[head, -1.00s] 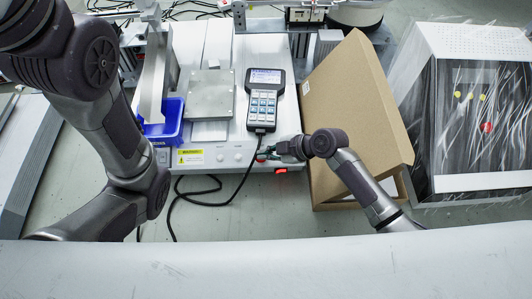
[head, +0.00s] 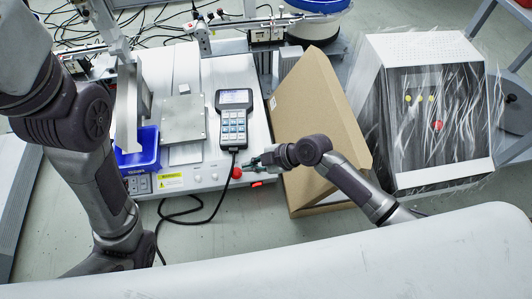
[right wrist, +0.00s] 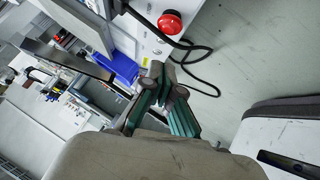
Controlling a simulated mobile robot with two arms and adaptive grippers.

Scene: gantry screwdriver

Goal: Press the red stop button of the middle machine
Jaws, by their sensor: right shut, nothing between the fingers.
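The middle machine (head: 208,60) is a white bench unit with a keypad and a gantry. Its round red stop button (head: 237,173) sits on the front face, just right of the keypad's black cable. It also shows in the right wrist view (right wrist: 170,22), near the top, beyond my fingers. My right gripper (head: 254,161) is shut and empty, just right of and slightly above the button in the head view. In the right wrist view its dark green fingers (right wrist: 164,75) end short of the button, with a visible gap. My left arm crosses the left side; its gripper is out of view.
An open cardboard box (head: 318,105) stands close on the right. Beyond it is a plastic-wrapped machine (head: 425,120) with its own red button (head: 437,125). A blue bin (head: 140,155) sits on the left.

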